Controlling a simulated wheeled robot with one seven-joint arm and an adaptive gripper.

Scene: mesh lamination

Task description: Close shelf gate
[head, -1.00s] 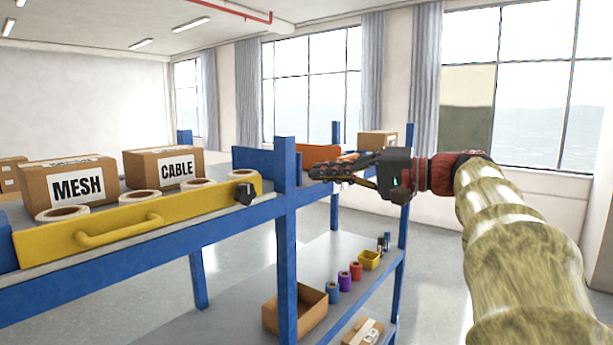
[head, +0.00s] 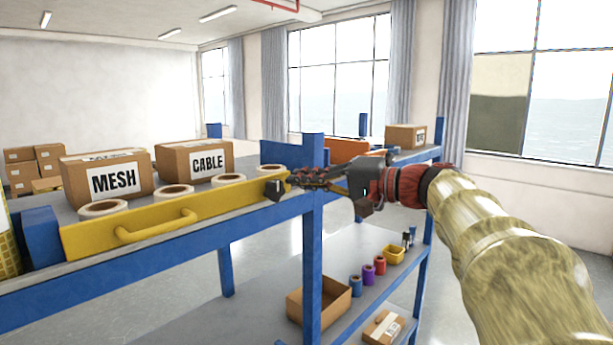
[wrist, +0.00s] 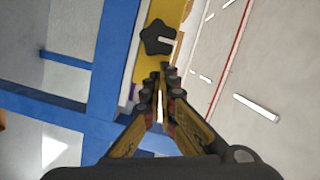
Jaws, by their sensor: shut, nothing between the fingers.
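The yellow shelf gate (head: 160,219) with its yellow handle (head: 157,227) runs along the front of the blue shelf, in front of the boxes and rolls. A black knob (head: 273,189) sits at its right end. My gripper (head: 291,180) is shut and empty, pointing left at the knob's right side by the blue post. In the wrist view the black knob (wrist: 158,40) lies just beyond my fingertips (wrist: 160,70), in front of the yellow gate (wrist: 149,67). I cannot tell whether the fingertips touch the knob.
MESH (head: 107,180) and CABLE (head: 194,160) boxes and several rolls stand behind the gate.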

